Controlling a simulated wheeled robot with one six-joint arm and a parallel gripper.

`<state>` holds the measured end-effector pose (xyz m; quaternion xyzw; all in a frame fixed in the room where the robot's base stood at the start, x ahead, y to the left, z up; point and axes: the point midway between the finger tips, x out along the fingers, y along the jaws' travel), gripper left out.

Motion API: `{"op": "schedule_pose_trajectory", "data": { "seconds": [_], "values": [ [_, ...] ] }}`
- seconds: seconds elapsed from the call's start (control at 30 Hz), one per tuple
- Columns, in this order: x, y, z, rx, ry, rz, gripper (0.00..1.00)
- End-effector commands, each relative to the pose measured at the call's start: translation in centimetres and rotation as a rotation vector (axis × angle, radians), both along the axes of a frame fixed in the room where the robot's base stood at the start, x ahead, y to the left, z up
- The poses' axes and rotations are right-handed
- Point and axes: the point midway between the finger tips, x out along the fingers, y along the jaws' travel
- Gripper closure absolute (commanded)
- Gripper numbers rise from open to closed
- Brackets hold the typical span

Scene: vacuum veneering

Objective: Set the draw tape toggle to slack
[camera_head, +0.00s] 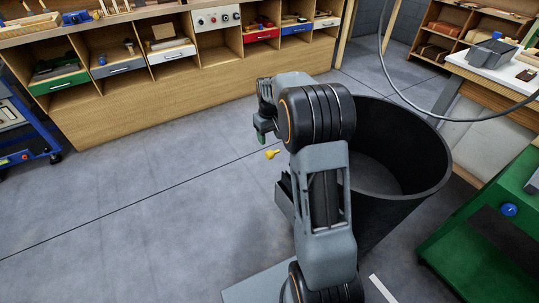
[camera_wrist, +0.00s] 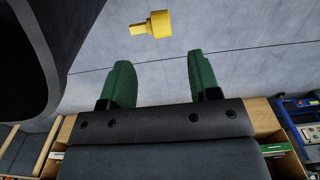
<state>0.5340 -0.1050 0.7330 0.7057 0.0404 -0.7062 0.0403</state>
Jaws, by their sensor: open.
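I cannot pick out the draw tape toggle for certain in either view. A small yellow knob-shaped piece (camera_head: 272,154) shows against the grey floor, just right of and below my gripper (camera_head: 262,132) in the head view. In the wrist view the yellow piece (camera_wrist: 153,25) is beyond the green fingertips, near the top middle. I cannot tell whether it lies on the floor. My gripper (camera_wrist: 162,85) is open, with its two green fingers wide apart and nothing between them. In the head view my arm partly hides the gripper.
A large black bin (camera_head: 415,190) stands right beside my arm. A wooden bench with cubbies and coloured drawers (camera_head: 120,105) runs along the back, with a knobbed panel (camera_head: 216,18). A green machine with a blue knob (camera_head: 509,209) is at right. The left floor is clear.

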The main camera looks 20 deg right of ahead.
Motion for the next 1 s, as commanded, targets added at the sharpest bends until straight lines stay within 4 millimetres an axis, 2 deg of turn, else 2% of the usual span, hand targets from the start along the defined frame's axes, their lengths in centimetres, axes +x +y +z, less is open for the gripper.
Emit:
{"op": "schedule_pose_trajectory", "data": {
  "seconds": [0.03, 0.1, 0.4, 0.6, 0.93, 1.0],
  "values": [
    [0.0, 0.0, -1.4, 0.001, 0.002, 0.000, 0.44],
    [0.0, 0.0, -2.7, 0.001, 0.003, 0.000, 0.44],
    [0.0, 0.0, -6.8, 0.001, 0.001, 0.000, 0.44],
    [0.0, 0.0, -7.9, 0.000, -0.001, 0.000, 0.44],
    [0.0, 0.0, -8.1, 0.000, -0.001, 0.000, 0.44],
    [0.0, 0.0, -8.1, 0.000, -0.001, 0.000, 0.48]
  ]
}}
